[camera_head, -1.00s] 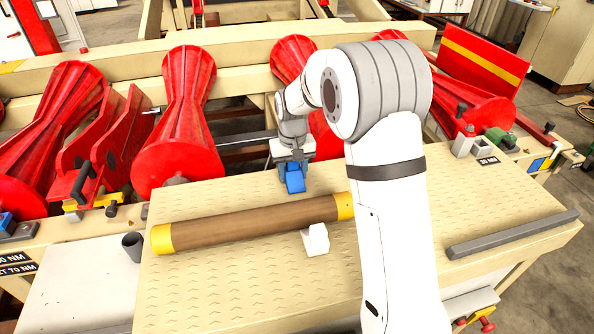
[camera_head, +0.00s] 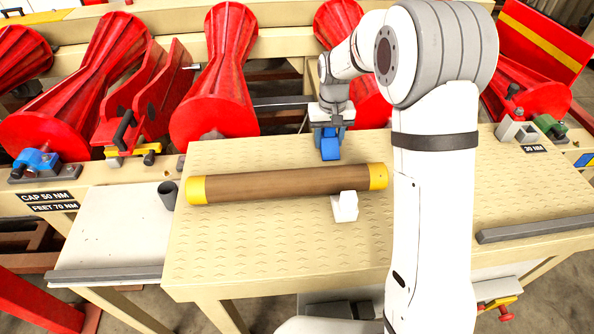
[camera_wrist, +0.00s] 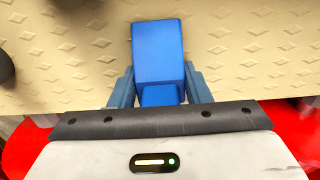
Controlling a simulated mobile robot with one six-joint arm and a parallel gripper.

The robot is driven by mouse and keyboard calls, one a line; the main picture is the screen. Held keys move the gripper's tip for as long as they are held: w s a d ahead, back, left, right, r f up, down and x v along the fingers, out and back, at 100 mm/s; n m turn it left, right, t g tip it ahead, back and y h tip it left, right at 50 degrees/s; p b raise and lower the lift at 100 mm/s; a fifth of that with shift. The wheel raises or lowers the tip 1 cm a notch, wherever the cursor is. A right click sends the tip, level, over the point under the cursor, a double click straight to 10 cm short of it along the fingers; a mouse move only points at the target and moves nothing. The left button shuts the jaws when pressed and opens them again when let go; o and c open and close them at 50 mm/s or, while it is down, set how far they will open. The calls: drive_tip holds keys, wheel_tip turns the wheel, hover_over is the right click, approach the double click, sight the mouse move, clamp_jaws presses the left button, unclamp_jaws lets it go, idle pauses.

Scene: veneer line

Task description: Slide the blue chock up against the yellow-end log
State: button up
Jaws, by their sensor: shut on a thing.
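The yellow-end log (camera_head: 287,184), brown with a yellow band at each end, lies across the patterned tabletop. The blue chock (camera_head: 330,146) is on the far side of the log, toward its right half, with a small gap seeming to lie between them. My gripper (camera_head: 329,130) reaches in from behind and is shut on the blue chock. In the wrist view the chock (camera_wrist: 158,58) sits between the two blue-grey fingers of my gripper (camera_wrist: 160,88), over the patterned top. The log is not clearly in the wrist view.
A white chock (camera_head: 344,207) stands at the log's near side, by its right end. Red rollers (camera_head: 217,85) line the table's far edge. A grey bar (camera_head: 535,228) lies at the right. A dark cup (camera_head: 168,194) stands left of the log. The near tabletop is clear.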

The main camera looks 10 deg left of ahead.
sight(333, 156)
drive_tip(key=shift+s+d+b, duration=0.2)
drive_tip(key=shift+s+b, duration=0.1)
drive_tip(key=shift+s, duration=0.6)
drive_tip(key=shift+s+d+b, duration=0.15)
drive_tip(key=shift+s+b, duration=0.15)
drive_tip(key=shift+s, duration=0.6)
drive_tip(key=shift+s+d+b, duration=0.2)
drive_tip(key=shift+s+b, duration=0.1)
drive_tip(key=shift+s, duration=0.6)
drive_tip(key=shift+s+d, duration=0.1)
drive_tip(key=shift+s, duration=0.4)
drive_tip(key=shift+f, duration=0.1)
drive_tip(key=o, duration=1.1)
drive_tip(key=shift+o, duration=0.2)
